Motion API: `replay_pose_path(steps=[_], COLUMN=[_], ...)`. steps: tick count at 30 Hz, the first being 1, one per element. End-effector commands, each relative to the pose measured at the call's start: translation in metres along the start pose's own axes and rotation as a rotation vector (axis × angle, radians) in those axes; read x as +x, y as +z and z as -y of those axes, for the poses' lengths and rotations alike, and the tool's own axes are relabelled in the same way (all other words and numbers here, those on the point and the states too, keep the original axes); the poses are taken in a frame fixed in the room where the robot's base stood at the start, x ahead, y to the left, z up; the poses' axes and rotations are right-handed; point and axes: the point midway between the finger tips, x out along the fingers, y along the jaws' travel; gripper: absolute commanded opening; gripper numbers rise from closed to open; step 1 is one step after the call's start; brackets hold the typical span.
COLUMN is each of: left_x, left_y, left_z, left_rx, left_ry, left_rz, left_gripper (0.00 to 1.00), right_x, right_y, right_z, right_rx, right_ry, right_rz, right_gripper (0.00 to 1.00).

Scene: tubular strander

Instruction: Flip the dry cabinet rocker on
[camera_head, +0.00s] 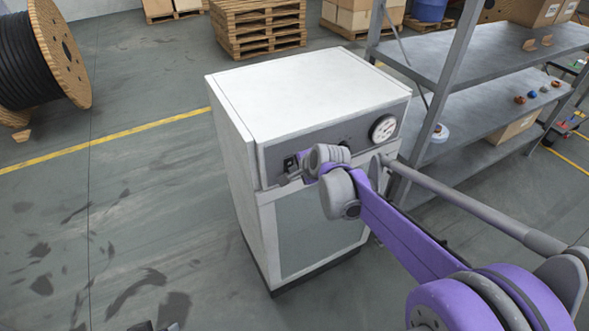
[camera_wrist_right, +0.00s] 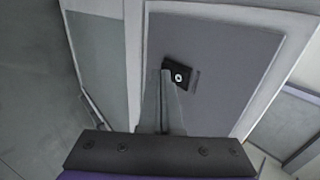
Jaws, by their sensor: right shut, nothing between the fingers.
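The dry cabinet (camera_head: 300,85) is a white box with a grey control panel across the top of its front and a grey door pane below. The rocker (camera_head: 290,163) is a small dark switch at the left end of the panel. In the right wrist view the rocker (camera_wrist_right: 179,76) is a black square with a pale round mark. My right gripper (camera_head: 286,180) is shut and empty. Its fingertips (camera_wrist_right: 166,74) are right by the rocker and overlap its lower left edge in the wrist view; I cannot tell whether they touch.
A round white gauge (camera_head: 383,128) is on the panel's right end. My right arm covers part of the panel and door. A grey shelf rack (camera_head: 450,65) stands close on the right. Wooden pallets (camera_head: 258,28) are behind. A cable reel (camera_head: 60,50) is far left; the floor left is clear.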

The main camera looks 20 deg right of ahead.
Motion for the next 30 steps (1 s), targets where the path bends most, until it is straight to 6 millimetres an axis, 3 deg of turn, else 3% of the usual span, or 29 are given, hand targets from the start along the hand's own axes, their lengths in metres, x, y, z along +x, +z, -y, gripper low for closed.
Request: replay_pose_path(steps=[14, 30], left_x=[0.004, -0.004], left_y=[0.005, -0.005], left_z=[0.000, 0.000], left_rx=[0.000, 0.000], left_ry=[0.000, 0.000], left_rz=[0.005, -0.005], left_gripper=[0.50, 0.50], right_x=[0.006, -0.004], right_y=[0.001, 0.000], right_z=[-0.001, 0.011], right_rx=[0.000, -0.001], right_ry=[-0.031, -0.036], right_rz=[0.002, 0.001], right_gripper=[0.00, 0.00])
